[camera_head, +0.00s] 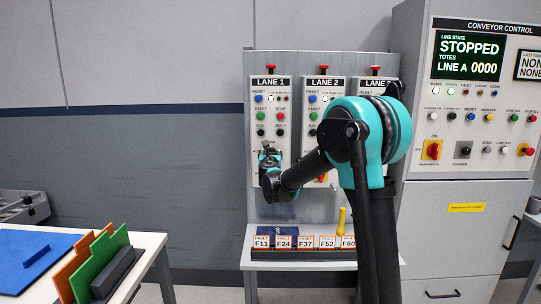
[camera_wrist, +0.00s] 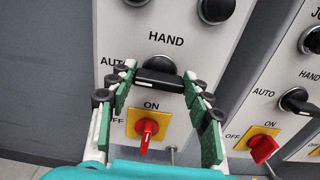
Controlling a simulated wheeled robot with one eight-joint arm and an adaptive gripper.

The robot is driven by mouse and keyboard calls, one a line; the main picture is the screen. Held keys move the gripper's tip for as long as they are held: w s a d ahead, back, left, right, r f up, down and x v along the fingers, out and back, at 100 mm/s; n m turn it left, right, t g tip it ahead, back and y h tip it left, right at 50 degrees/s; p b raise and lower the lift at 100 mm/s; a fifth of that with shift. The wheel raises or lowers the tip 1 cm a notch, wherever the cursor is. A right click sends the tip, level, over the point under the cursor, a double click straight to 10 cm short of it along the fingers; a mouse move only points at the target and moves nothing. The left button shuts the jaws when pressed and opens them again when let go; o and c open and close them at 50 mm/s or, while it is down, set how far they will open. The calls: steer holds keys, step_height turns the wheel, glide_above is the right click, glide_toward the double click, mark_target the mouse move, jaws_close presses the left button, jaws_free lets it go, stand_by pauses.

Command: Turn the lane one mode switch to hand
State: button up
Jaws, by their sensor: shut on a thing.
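The lane one panel (camera_head: 271,115) is the leftmost panel on the upright board, labelled LANE 1. In the wrist view its black mode switch (camera_wrist: 160,78) sits below the word HAND, with AUTO to its left. The switch handle lies nearly sideways, not pointing up at HAND. My gripper (camera_wrist: 160,82) is shut on the handle, a green-padded finger at each end. In the head view my gripper (camera_head: 268,152) is at the lower part of the panel and hides the switch there.
Just below the switch is a red ON/OFF handle (camera_wrist: 147,130) on a yellow plate. Black buttons (camera_wrist: 215,8) are above. The lane two panel (camera_wrist: 290,90), with its own black switch (camera_wrist: 297,101), stands to the right. A shelf with fault cards (camera_head: 300,243) is below.

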steer(key=shift+m, duration=0.3)
steer(key=m, duration=0.3)
steer(key=shift+d+m, duration=0.1)
steer(key=shift+m, duration=0.3)
steer(key=shift+d+f+m, duration=0.1)
steer(key=shift+f+m, duration=0.05)
steer(key=shift+m, duration=3.25)
steer(key=shift+d+f+m, duration=0.1)
steer(key=shift+m, duration=3.3)
steer(key=o, duration=1.2)
steer(key=shift+c, duration=0.2)
steer(key=shift+s+a, duration=0.1)
steer(key=shift+s, duration=0.05)
